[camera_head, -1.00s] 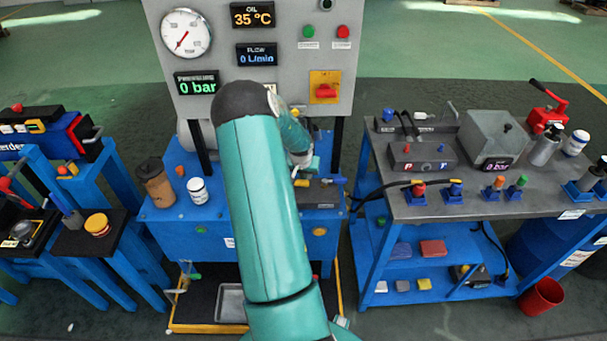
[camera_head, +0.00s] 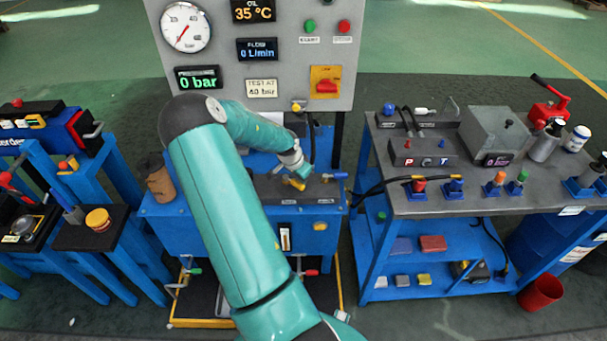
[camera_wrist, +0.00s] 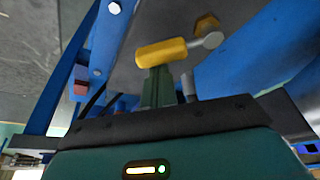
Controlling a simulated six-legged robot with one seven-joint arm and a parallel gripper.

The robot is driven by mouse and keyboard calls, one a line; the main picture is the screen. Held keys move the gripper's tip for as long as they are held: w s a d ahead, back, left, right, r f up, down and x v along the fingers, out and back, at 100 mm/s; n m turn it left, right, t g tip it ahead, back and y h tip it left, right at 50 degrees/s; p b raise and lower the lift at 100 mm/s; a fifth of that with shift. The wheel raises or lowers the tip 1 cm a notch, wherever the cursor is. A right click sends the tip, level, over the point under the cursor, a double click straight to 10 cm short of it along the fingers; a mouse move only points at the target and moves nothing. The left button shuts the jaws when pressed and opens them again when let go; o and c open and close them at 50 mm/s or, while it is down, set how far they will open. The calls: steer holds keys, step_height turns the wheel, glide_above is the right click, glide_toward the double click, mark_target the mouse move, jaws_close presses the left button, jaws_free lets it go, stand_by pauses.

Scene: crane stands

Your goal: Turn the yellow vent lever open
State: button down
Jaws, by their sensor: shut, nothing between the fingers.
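The yellow vent lever (camera_head: 294,184) sits on the dark block on the blue bench, under the end of my arm in the head view. In the wrist view the yellow lever (camera_wrist: 163,52) lies across the tip of my gripper, with a grey metal end and a brass hex fitting to its right. My gripper (camera_wrist: 157,75) is shut and empty, its fingertips at the lever's near side; I cannot tell whether they touch. In the head view my gripper (camera_head: 304,172) is small and partly merges with the lever.
A blue lever (camera_head: 335,175) is on the same block, right of the yellow one. The gauge panel (camera_head: 350,60) rises behind. A brown cup (camera_head: 160,184) stands left on the bench. A grey-topped cart (camera_head: 450,200) with hoses and fittings stands to the right.

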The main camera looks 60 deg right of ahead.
steer(key=m, duration=0.1)
steer(key=a+m, duration=0.1)
steer(key=a+m+g, duration=0.1)
steer(key=shift+w+m+y, duration=0.3)
steer(key=shift+m, duration=0.1)
steer(key=shift+w+a+m+g+y, duration=0.2)
steer(key=shift+a+m, duration=0.15)
steer(key=shift+m, duration=0.25)
steer(key=shift+w+a+m+g+y, duration=0.1)
steer(key=shift+w+a+m+g, duration=0.1)
steer(key=shift+a+m, duration=0.3)
steer(key=shift+w+a, duration=0.35)
steer(key=shift+w, duration=0.15)
steer(key=shift+s+d, duration=0.15)
steer(key=shift+s, duration=0.35)
steer(key=shift+s+d+r, duration=0.2)
steer(key=shift+s+d, duration=0.15)
steer(key=shift+s, duration=0.25)
steer(key=shift+s+d+r, duration=0.2)
steer(key=shift+s+d, duration=0.15)
steer(key=shift+s, duration=0.2)
steer(key=v, duration=0.9)
steer(key=shift+w+d, duration=0.15)
steer(key=shift+w, duration=0.05)
